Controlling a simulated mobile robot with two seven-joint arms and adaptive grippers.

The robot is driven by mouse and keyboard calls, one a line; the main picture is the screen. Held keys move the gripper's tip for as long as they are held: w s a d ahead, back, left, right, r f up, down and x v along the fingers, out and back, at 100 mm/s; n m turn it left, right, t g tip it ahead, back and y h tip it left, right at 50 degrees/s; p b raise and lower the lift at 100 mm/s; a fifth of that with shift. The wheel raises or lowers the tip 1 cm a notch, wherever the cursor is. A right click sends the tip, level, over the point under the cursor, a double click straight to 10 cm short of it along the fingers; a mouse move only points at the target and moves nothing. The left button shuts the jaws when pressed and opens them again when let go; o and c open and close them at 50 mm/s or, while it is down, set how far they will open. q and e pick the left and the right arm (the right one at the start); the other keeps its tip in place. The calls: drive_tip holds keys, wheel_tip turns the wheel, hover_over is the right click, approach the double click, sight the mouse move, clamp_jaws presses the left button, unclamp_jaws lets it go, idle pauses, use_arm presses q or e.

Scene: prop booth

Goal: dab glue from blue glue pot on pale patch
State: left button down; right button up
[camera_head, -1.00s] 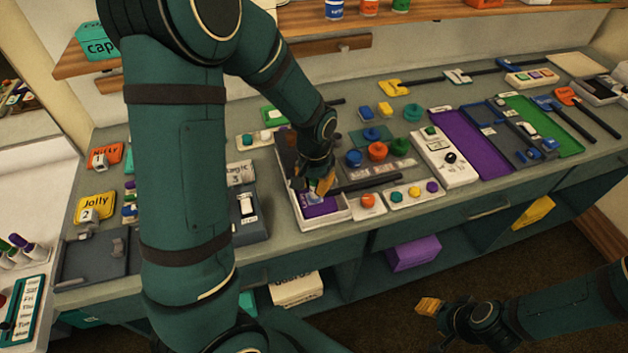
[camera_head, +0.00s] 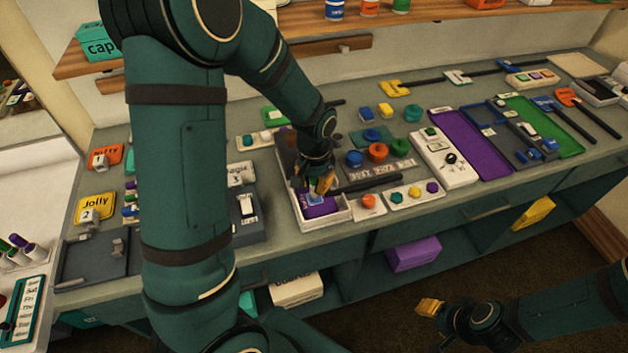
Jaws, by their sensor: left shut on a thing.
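The blue glue pot (camera_head: 354,158) stands in a row on the bench, left of an orange pot (camera_head: 377,152) and a green pot (camera_head: 400,147). My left gripper (camera_head: 318,184) is low over a white tray (camera_head: 335,219) with a purple sheet (camera_head: 318,210) in it, left of the pots. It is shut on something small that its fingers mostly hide. A small pale patch (camera_head: 316,198) shows on the purple sheet, just under the fingertips; I cannot tell if the held thing touches it. My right gripper (camera_head: 430,307) is away from the bench at the lower right, its jaw opening unclear.
A dark bar (camera_head: 372,184) lies right of my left gripper, before the pots. A white holder with coloured knobs (camera_head: 414,193) is near the front edge. A purple tray (camera_head: 470,145) and a green tray (camera_head: 543,124) lie further right. My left arm hides part of the bench.

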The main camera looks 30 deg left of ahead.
use_arm(q)
drive_tip(key=shift+s+d+f, duration=0.1)
drive_tip(key=shift+s+d, duration=0.1)
drive_tip(key=shift+s, duration=0.05)
drive_tip(key=shift+w+a, duration=0.2)
drive_tip(key=shift+w+a, duration=0.2)
drive_tip(key=shift+s+d, duration=0.2)
idle(0.3)
drive_tip(key=shift+s+d, duration=0.15)
drive_tip(key=shift+d, duration=0.05)
drive_tip(key=shift+a, duration=0.1)
drive_tip(key=shift+w+a, duration=0.25)
drive_tip(key=shift+w, duration=0.1)
drive_tip(key=shift+s+d, duration=0.35)
idle(0.4)
